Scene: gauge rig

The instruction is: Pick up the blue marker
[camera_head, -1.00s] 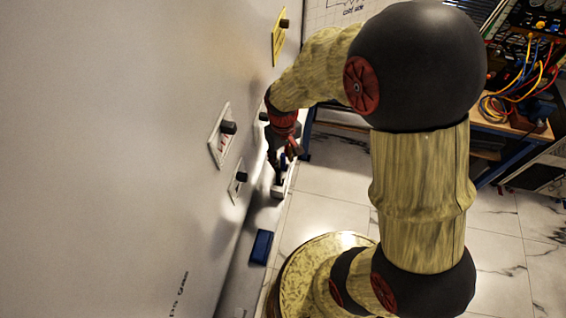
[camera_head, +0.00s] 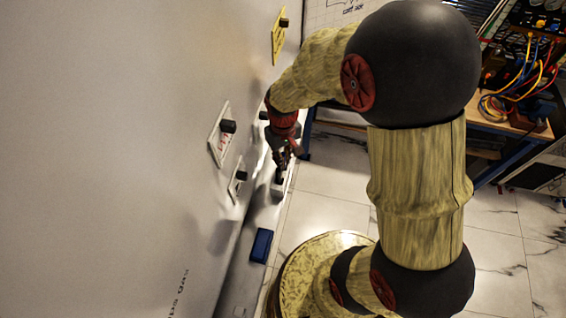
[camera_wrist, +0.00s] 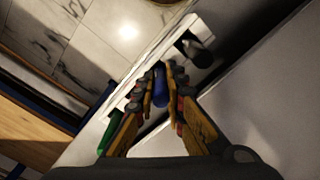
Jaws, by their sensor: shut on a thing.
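The blue marker (camera_wrist: 161,84) stands between the two fingers of my gripper (camera_wrist: 161,97) in the wrist view. The fingers are shut on it, and they hide part of its sides. In the head view my gripper (camera_head: 281,163) is low beside the whiteboard, over the white tray; the blue marker cannot be made out clearly there. Whether the marker still touches the tray, I cannot tell.
The white tray (camera_wrist: 143,67) runs along the whiteboard (camera_head: 110,130). A green marker (camera_wrist: 108,136) and a dark, cup-like object (camera_wrist: 196,50) are near the gripper. A blue block (camera_head: 261,245) lies nearer on the ledge. A cable-covered bench (camera_head: 515,125) stands right.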

